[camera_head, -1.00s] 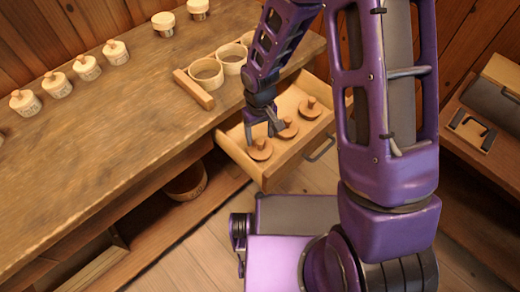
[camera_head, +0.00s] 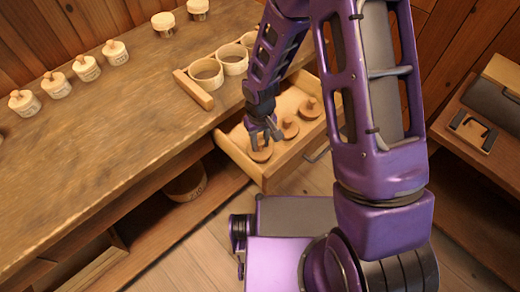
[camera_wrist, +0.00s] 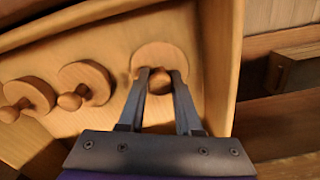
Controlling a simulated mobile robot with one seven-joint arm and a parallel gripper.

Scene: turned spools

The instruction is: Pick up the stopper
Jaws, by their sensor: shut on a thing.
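The stopper (camera_head: 260,155) is a round wooden disc with a knob, lying at the near end of the open drawer (camera_head: 238,158). My gripper (camera_head: 264,137) reaches down into the drawer from above, at this stopper. In the wrist view my gripper (camera_wrist: 160,76) has its two fingertips on either side of the knob of the stopper (camera_wrist: 163,52), shut on it. The disc still appears to lie on the drawer floor. Two like stoppers lie in a row beside it, a middle one (camera_head: 290,128) and a far one (camera_head: 309,108).
On the wooden counter (camera_head: 110,130) stand several lidded jars (camera_head: 115,52) and a row of open rings (camera_head: 206,73) behind a wooden bar (camera_head: 194,90). The drawer's walls stand close around the stoppers. A bowl (camera_head: 186,183) sits on the shelf below.

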